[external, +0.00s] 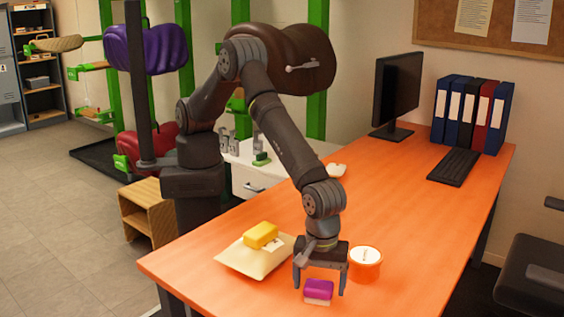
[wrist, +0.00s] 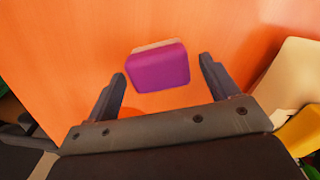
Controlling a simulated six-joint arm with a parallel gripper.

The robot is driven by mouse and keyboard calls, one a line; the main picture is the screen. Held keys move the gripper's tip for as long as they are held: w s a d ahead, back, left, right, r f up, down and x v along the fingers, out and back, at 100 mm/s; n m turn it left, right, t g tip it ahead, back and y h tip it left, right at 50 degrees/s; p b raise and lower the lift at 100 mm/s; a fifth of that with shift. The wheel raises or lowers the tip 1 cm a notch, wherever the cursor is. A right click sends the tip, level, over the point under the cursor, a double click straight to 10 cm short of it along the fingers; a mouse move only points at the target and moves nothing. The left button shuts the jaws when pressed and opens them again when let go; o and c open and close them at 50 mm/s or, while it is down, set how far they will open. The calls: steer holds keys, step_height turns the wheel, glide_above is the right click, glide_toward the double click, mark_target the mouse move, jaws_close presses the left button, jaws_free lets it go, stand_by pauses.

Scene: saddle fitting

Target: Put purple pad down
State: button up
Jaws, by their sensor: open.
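The purple pad (external: 319,287) has a pale underside and sits on the orange table near its front edge. In the wrist view the purple pad (wrist: 160,68) lies just beyond and between the fingertips, with a gap to each finger. My gripper (external: 320,286) points down over the pad with its fingers on either side. It also shows in the wrist view (wrist: 163,70), open and holding nothing.
An orange tin (external: 365,265) with white contents stands close on the right. The orange table (external: 420,215) is clear toward the keyboard (external: 454,167) and monitor.

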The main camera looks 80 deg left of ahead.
mark_target(319, 283)
step_height(319, 283, up, 11)
stand_by(0.3)
step_height(319, 283, down, 12)
steer(key=shift+d+r, duration=0.1)
steer(key=shift+r, duration=1.75)
